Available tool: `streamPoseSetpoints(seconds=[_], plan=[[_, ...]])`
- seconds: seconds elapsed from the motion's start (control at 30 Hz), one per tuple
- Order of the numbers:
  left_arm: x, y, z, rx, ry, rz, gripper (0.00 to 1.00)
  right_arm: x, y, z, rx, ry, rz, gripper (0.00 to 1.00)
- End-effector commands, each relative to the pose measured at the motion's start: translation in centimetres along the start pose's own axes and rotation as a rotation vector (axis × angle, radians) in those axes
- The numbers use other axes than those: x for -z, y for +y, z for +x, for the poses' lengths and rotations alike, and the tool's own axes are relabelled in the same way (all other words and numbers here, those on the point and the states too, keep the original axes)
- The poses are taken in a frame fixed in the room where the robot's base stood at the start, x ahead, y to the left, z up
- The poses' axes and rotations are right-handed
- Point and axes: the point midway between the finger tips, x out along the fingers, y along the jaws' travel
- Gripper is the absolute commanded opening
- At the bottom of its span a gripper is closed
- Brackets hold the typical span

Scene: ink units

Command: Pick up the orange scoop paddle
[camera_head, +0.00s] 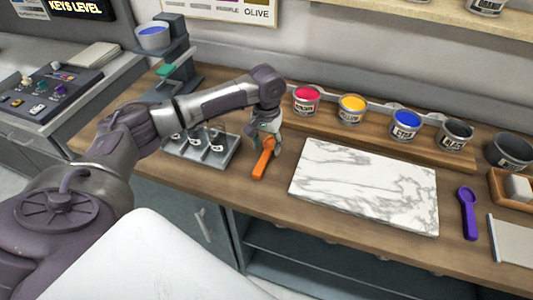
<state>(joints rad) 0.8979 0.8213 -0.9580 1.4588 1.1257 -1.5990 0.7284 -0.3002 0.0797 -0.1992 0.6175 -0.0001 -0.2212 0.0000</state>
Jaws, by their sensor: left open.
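The orange scoop paddle (263,160) lies on the wooden counter, left of the marble slab and right of a metal tray. Its handle points toward the counter's front edge. My left gripper (266,137) is directly over its far end, with the fingers pointing down. The gripper hides that end of the paddle, and I cannot tell whether the fingers touch it. The left gripper is open. My right gripper is not in view.
A marble slab (365,186) lies right of the paddle. A metal tray (202,148) stands close on the left. Several ink cups, including a red one (306,99), stand on a raised wooden rack behind. A purple scoop (468,212) lies at the right.

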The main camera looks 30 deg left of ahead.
Motion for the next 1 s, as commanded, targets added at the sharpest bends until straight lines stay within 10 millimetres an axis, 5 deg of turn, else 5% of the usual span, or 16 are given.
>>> streamPoseSetpoints(seconds=[0.23, 0.53, 0.87, 1.0], plan=[[0.0, -0.3, 3.4, 0.001, -0.002, 0.001, 0.54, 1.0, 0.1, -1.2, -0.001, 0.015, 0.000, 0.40], [0.1, -0.3, 3.9, 0.001, 0.000, 0.001, 0.54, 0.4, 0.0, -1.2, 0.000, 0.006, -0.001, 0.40], [0.1, -0.3, 3.9, 0.001, 0.000, 0.001, 0.00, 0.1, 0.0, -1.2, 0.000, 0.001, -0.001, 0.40], [0.1, -0.3, 3.9, 0.001, 0.001, 0.001, 0.00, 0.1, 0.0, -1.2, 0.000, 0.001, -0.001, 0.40]])
